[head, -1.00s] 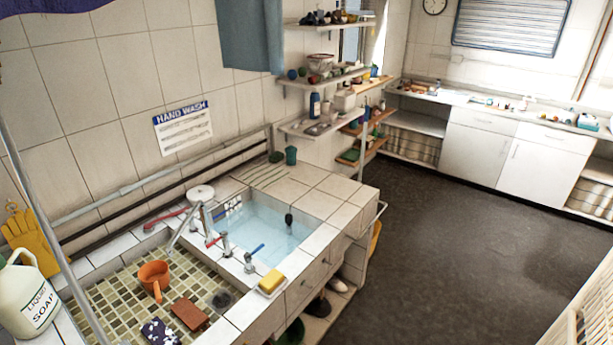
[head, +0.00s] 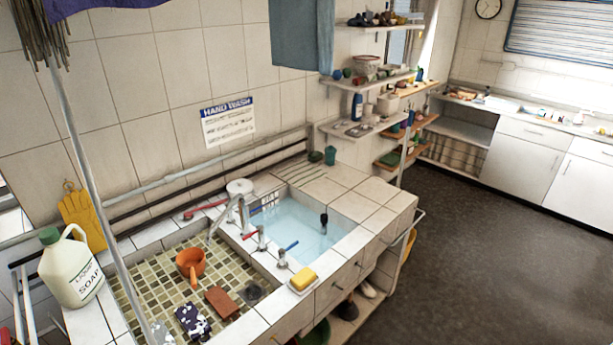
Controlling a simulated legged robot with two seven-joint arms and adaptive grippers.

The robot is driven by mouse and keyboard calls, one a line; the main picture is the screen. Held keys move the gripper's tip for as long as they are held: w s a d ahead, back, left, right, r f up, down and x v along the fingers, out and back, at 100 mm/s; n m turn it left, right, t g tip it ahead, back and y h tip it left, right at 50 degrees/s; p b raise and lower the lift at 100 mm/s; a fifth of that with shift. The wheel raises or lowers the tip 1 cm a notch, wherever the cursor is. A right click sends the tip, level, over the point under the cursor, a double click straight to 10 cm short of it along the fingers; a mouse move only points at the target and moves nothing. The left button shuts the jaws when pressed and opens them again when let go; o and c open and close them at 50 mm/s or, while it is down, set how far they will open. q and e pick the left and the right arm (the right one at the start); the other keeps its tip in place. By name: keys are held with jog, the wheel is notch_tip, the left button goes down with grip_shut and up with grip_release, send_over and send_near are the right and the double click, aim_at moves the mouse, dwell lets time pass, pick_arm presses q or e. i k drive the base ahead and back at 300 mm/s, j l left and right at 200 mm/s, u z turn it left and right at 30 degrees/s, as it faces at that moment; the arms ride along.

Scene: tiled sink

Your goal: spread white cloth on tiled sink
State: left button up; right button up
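The tiled sink (head: 165,272) is a shallow basin lined with green and beige mosaic, at the lower left of the head view. An orange dipper (head: 190,264), a reddish-brown block (head: 221,302) and a dark cloth with white spots (head: 192,321) lie in it. A round drain (head: 253,291) is near its right corner. I cannot make out a plain white cloth. Neither of my grippers is in view.
A water-filled basin (head: 310,235) with taps adjoins the tiled sink. A yellow sponge (head: 304,279) sits on the front edge. A soap jug (head: 70,272) stands at left, behind a slanting mop handle (head: 88,185). Dark floor (head: 480,260) is clear at right.

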aim_at(370, 209)
jog(key=i+l+u, duration=0.1)
jog(key=u, duration=0.25)
jog(key=l+u, duration=0.15)
jog(key=u, duration=0.15)
jog(key=i+l+u, duration=0.2)
jog(key=l, duration=0.3)
jog(key=i+l+u, duration=0.15)
jog(key=l, duration=0.35)
jog(key=l+u, duration=0.2)
jog(key=l, duration=0.3)
jog(key=i+l+u, duration=0.15)
jog(key=l, duration=0.4)
